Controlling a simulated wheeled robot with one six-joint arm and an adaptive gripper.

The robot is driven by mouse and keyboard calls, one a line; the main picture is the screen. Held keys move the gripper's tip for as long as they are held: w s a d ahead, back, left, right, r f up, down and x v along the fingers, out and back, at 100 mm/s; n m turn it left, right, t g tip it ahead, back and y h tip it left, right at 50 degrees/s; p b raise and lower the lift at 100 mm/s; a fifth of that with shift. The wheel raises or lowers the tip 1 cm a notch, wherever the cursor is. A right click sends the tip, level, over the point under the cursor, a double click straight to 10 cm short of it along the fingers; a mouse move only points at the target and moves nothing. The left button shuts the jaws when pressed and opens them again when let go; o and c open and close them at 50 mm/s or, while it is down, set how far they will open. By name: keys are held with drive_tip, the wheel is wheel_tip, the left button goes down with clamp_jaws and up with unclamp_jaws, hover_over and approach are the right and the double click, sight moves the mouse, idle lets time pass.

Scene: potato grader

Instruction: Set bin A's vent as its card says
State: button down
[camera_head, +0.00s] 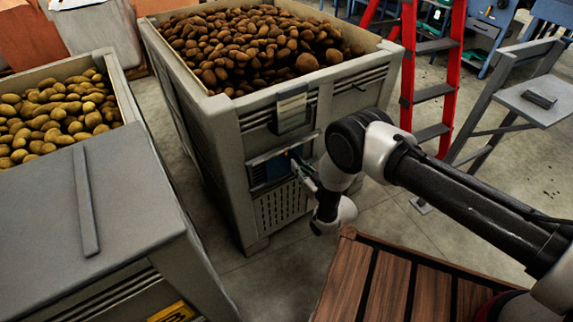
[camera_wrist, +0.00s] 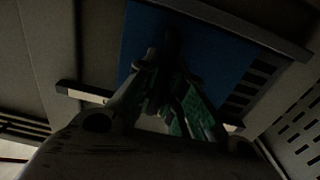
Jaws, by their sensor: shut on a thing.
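The grey bin (camera_head: 222,140) full of brown potatoes stands in the middle of the head view; no letter is readable on it. On its near face is a vent with a blue plate (camera_head: 277,167), which fills the upper middle of the wrist view (camera_wrist: 205,55). A row of dark slots (camera_wrist: 248,88) shows at the plate's right side. A pale card (camera_head: 292,108) hangs above the vent, its writing unreadable. My gripper (camera_wrist: 166,58) is shut on a dark knob (camera_wrist: 171,38) on the blue plate. The fingers hide part of the knob; in the head view, my arm partly covers the vent's right end.
A second grey bin (camera_head: 135,205) with lighter potatoes, a partial lid and a yellow label (camera_head: 172,312) stands at left. A red ladder (camera_head: 408,60) and a grey stand (camera_head: 545,100) are at right. Wooden slats (camera_head: 375,280) lie in front. Floor shows between the bins.

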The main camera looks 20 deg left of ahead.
sight(277, 167)
drive_tip(key=shift+s+a, duration=0.55)
drive_tip(key=shift+s, duration=0.35)
drive_tip(key=shift+s+a, duration=0.6)
drive_tip(key=shift+s, duration=0.3)
drive_tip(key=shift+s+a, duration=0.55)
drive_tip(key=shift+s, duration=0.35)
drive_tip(key=c, duration=0.9)
unclamp_jaws()
drive_tip(key=shift+o, duration=0.2)
